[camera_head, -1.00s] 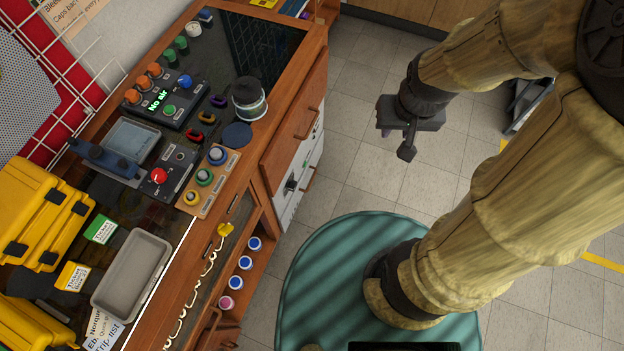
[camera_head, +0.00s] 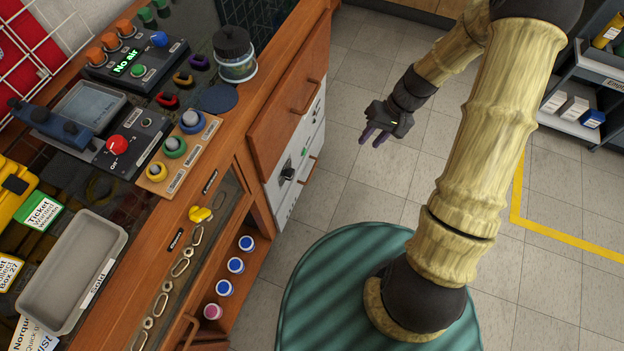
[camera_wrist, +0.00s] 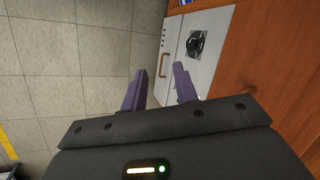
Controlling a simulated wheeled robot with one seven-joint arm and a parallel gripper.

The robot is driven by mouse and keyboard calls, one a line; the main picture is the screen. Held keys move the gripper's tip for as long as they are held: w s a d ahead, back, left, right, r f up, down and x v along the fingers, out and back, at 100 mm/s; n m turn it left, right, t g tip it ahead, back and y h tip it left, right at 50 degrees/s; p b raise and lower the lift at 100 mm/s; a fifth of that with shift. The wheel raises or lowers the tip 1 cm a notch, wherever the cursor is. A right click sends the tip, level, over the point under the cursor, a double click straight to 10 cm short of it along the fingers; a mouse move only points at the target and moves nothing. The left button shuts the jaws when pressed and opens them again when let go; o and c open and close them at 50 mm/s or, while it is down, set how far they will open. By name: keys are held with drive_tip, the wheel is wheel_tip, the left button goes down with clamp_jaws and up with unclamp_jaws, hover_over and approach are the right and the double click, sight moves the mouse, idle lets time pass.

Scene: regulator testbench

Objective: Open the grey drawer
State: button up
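The grey drawer front (camera_head: 306,150) is in the right side of the wooden bench, under a wooden drawer (camera_head: 290,115). It appears closed. It carries a black knob (camera_head: 288,173) and a brown handle (camera_head: 308,172) lower down. In the wrist view the grey front (camera_wrist: 206,62) shows ahead to the right, with the black knob (camera_wrist: 197,43) and the brown handle (camera_wrist: 163,65). My gripper (camera_head: 373,136) is in the air to the right of the drawer, clear of it. In the wrist view its two purple fingers (camera_wrist: 158,88) are apart with nothing between them.
The bench top (camera_head: 215,185) holds a jar (camera_head: 235,60), a grey tray (camera_head: 75,270) and control boxes. An open shelf (camera_head: 235,290) with small capped bottles is below. A shelf unit (camera_head: 580,100) stands at the far right. The floor between is clear.

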sight(312, 171)
drive_tip(key=w+f+m+t+y+b, duration=0.1)
drive_tip(key=w+f+t+y+b, duration=0.1)
drive_tip(key=f+b, duration=0.6)
drive_tip(key=w+f+m+t+y+b, duration=0.2)
drive_tip(key=f+b, duration=0.6)
drive_tip(key=f, duration=1.4)
drive_tip(key=w+f+m+t+y+b, duration=0.1)
drive_tip(key=w+f+t+y+b, duration=0.2)
drive_tip(key=f, duration=1.2)
drive_tip(key=w+y+b, duration=0.2)
drive_tip(key=y+b, duration=0.1)
drive_tip(key=b, duration=0.1)
drive_tip(key=shift+w+a+f+m+b, duration=0.2)
drive_tip(key=shift+w+f+m+b, duration=0.15)
drive_tip(key=shift+w+m+b, duration=0.05)
drive_tip(key=b+x, duration=0.5)
drive_tip(key=x, duration=1.2)
drive_tip(key=shift+a+r+b, duration=0.1)
drive_tip(key=shift+a+b, duration=0.15)
drive_tip(key=shift+b, duration=0.1)
drive_tip(key=shift+c, duration=0.2)
